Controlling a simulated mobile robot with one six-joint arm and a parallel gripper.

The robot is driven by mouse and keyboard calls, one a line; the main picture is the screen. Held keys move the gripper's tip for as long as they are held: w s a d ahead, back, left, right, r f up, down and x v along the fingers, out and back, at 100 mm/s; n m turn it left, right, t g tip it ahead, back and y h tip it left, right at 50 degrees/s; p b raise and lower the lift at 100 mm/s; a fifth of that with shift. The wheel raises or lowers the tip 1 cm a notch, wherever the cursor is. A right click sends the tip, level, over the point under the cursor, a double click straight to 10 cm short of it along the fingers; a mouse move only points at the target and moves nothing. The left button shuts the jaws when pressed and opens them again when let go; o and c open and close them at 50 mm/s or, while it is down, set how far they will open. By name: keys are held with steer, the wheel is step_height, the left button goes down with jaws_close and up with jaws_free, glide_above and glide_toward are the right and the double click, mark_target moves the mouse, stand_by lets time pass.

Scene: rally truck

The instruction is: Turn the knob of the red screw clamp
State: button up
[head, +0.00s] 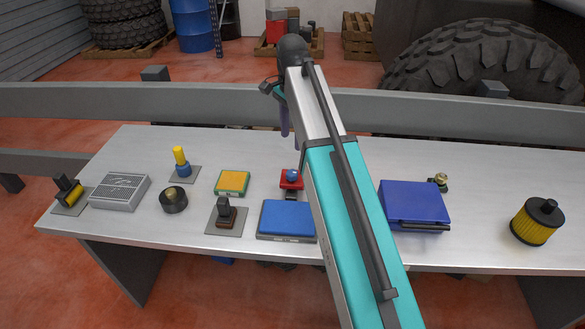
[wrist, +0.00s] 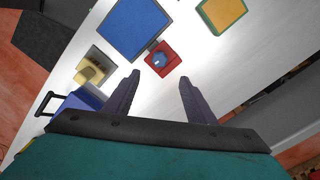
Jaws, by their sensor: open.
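The red screw clamp (head: 290,183) sits on the table just behind a blue flat box, with a round blue knob (head: 292,175) on top. In the wrist view the red clamp (wrist: 168,50) and its blue knob (wrist: 159,60) show beyond my fingertips, near the middle. My gripper (wrist: 157,80) is open and empty, its two dark purple fingers apart. The clamp lies ahead of the gap between them, not between the fingers. In the head view my gripper (head: 284,120) is partly hidden by my arm, above the table's back edge.
The blue flat box (head: 287,219) touches or nearly touches the clamp. A yellow-green block (head: 232,182) lies to its left, a dark lever switch (head: 224,213) in front of that. A blue case (head: 411,203) and yellow filter (head: 538,222) stand right. A grey rail (head: 190,102) runs behind the table.

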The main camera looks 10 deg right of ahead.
mark_target(292, 172)
steer(key=shift+f, duration=0.1)
steer(key=shift+s+f+p, duration=0.1)
steer(key=shift+f+p, duration=1.3)
steer(key=shift+f, duration=5.4)
steer(key=c, duration=1)
steer(key=shift+c, duration=0.2)
steer(key=shift+m, duration=0.3)
steer(key=shift+m, duration=0.9)
steer(key=o, duration=1)
